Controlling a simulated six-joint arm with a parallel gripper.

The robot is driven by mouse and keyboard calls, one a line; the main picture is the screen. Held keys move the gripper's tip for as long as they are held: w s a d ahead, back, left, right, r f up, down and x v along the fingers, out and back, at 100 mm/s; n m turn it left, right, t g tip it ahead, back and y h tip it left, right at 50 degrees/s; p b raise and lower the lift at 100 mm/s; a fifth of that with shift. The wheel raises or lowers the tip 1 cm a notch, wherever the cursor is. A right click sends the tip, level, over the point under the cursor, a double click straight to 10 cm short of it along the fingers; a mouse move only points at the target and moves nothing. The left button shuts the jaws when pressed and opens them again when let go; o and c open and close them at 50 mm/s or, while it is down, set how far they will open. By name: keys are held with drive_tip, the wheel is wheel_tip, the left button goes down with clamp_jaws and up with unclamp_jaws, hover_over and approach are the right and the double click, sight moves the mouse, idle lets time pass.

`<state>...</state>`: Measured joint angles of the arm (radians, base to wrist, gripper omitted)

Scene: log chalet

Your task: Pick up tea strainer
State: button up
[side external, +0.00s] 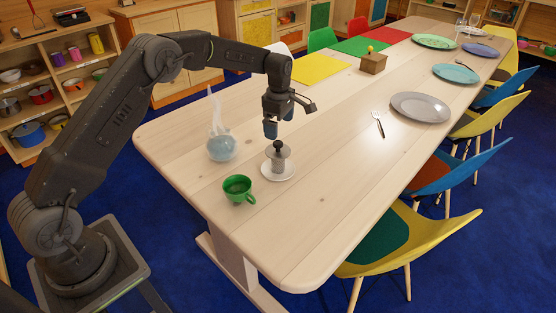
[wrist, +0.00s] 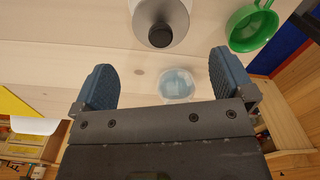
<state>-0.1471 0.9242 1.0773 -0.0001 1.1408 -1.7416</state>
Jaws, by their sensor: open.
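A small grey metal piece with a dark round knob, seemingly the tea strainer (side external: 278,160), stands upright on a white saucer (side external: 290,172). In the wrist view its black knob (wrist: 160,36) shows at the top, beyond the fingertips. My gripper (side external: 279,121) hangs over the table just behind and above it, apart from it. In the wrist view my gripper (wrist: 159,82) has its blue fingers spread wide, with nothing held between them. A bluish glass vessel (wrist: 176,84) appears below, between the fingers.
A green cup (side external: 238,190) stands close in front of the saucer. A steaming bluish glass vessel (side external: 221,146) is at its left. A fork (side external: 378,124) and grey plate (side external: 420,107) lie farther right. The table (side external: 330,210) is bare between.

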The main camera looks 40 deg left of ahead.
sight(279, 151)
wheel_tip(279, 151, down, 10)
drive_tip(key=shift+f, duration=0.2)
drive_tip(key=c, duration=0.8)
drive_tip(key=shift+o, duration=0.2)
drive_tip(key=r, duration=0.9)
drive_tip(key=shift+a+r, duration=0.25)
drive_tip(key=shift+r, duration=0.05)
drive_tip(key=s+a+r, duration=0.2)
drive_tip(key=s+a, duration=0.1)
drive_tip(key=a, duration=0.6)
drive_tip(key=s+a+r, duration=0.2)
drive_tip(key=s+a, duration=0.2)
drive_tip(key=a, duration=0.6)
drive_tip(key=shift+s+a+r, duration=0.15)
drive_tip(key=shift+a+r, duration=0.1)
drive_tip(key=shift+r, duration=0.05)
